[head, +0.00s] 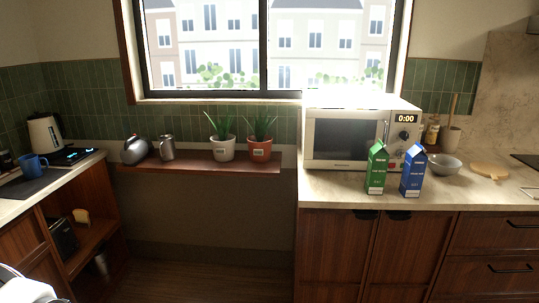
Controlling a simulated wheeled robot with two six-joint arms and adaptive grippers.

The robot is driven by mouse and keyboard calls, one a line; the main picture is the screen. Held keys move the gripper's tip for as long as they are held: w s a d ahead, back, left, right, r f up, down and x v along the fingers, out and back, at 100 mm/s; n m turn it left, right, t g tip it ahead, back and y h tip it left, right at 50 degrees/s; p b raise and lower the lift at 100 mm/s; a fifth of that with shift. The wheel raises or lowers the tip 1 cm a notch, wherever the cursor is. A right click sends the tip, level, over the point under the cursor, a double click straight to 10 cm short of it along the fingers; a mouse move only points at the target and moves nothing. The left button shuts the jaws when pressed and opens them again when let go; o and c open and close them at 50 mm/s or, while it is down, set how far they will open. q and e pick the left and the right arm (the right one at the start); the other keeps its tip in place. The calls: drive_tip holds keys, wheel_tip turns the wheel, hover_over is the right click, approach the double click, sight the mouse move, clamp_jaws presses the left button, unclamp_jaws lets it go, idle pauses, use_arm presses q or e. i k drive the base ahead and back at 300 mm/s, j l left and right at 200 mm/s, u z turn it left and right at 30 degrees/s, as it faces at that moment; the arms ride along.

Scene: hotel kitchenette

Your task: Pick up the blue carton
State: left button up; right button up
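The blue carton (413,171) stands upright on the right counter, near its front edge and in front of the microwave's right side. It has a gable top and a white band low on its front. A green carton (377,168) of similar shape stands upright just to its left, with a small gap between them. No gripper fingers show in the head view. A white and black part at the lower left corner looks like part of my own arm.
A white microwave (350,137) stands behind the cartons. A grey bowl (444,164) and a wooden board (490,171) are to the right. Counter left of the green carton is clear. A wooden shelf (190,166) under the window holds potted plants; a blue mug (33,166) is far left.

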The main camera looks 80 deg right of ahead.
sight(416, 159)
drive_tip(key=z, duration=1)
drive_tip(key=l+z, duration=0.15)
drive_tip(key=z, duration=0.35)
drive_tip(key=k+z, duration=0.1)
drive_tip(key=z, duration=0.4)
drive_tip(key=l+z, duration=0.1)
drive_tip(key=z, duration=0.9)
drive_tip(key=l+z, duration=0.1)
drive_tip(key=z, duration=0.4)
drive_tip(key=i, duration=0.05)
